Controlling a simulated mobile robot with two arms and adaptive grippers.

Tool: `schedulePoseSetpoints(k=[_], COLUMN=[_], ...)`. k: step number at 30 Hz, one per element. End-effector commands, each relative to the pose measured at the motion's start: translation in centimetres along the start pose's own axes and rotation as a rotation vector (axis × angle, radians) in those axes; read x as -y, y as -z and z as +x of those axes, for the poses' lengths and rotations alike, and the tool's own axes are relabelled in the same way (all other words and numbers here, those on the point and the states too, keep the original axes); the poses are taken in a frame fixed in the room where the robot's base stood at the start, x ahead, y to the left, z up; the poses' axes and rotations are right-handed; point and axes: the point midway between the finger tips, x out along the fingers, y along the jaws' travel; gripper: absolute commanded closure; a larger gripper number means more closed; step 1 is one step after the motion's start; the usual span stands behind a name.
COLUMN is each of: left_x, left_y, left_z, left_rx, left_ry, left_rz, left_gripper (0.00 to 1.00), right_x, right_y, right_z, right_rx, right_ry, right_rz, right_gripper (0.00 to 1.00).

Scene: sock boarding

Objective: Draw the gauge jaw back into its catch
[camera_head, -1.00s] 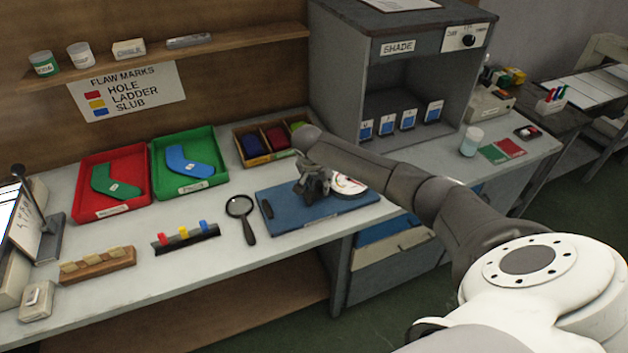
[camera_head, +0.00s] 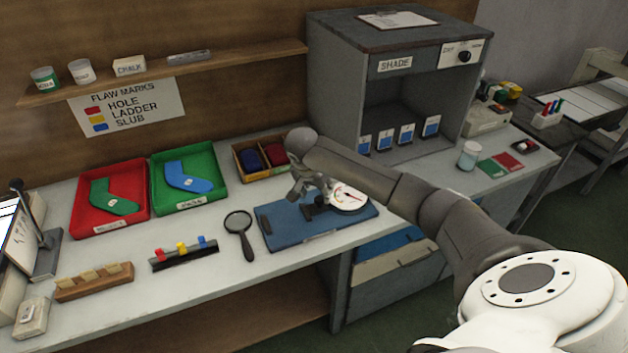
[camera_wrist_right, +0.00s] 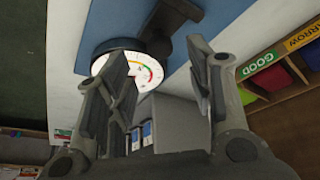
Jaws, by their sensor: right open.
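The gauge has a round white dial (camera_head: 349,197) with coloured marks and a dark jaw part (camera_head: 314,207) to its left. It lies on a blue board (camera_head: 290,232). In the right wrist view the dial (camera_wrist_right: 152,72) shows behind the left finger, with a dark gauge part (camera_wrist_right: 172,18) above it. My right gripper (camera_head: 303,188) is open and empty, just above and left of the dial. In the right wrist view its fingers (camera_wrist_right: 158,62) stand wide apart. Whether the jaw sits in its catch cannot be told. My left gripper is out of view.
A magnifying glass (camera_head: 238,222) lies left of the board. Red (camera_head: 82,217) and green (camera_head: 161,198) trays and a divided wooden box (camera_head: 240,162) stand behind. The grey shade cabinet (camera_head: 341,90) rises behind my right arm.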

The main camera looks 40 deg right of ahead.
Motion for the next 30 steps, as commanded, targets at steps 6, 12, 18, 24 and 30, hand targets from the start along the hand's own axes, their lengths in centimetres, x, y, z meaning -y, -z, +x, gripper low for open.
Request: schedulePoseSetpoints(k=[6,12,18,24,30], left_x=[-0.1,-0.1,-0.1,-0.1,-0.1], left_y=[0.1,0.1,0.1,0.1,0.1], left_z=[0.0,0.0,0.0,0.0,0.0], left_rx=[-0.001,-0.001,-0.001,-0.001,-0.001], left_ry=[0.0,-0.001,-0.001,-0.001,-0.001], left_rz=[0.0,0.0,0.0,0.0,0.0], left_gripper=[0.6,0.6,0.6,0.6,0.6], right_x=[0.0,0.0,-0.1,-0.1,-0.1], right_y=[0.0,0.0,0.0,0.0,0.0], right_z=[-4.5,-6.5,-6.8,-6.8,-6.8], right_rx=[-0.002,-0.001,0.0,0.0,0.0], right_ry=[0.003,0.001,-0.001,-0.001,-0.001], right_rz=[-0.001,-0.001,0.0,0.0,-0.001], right_gripper=[0.51,0.51,0.51,0.51,0.51])
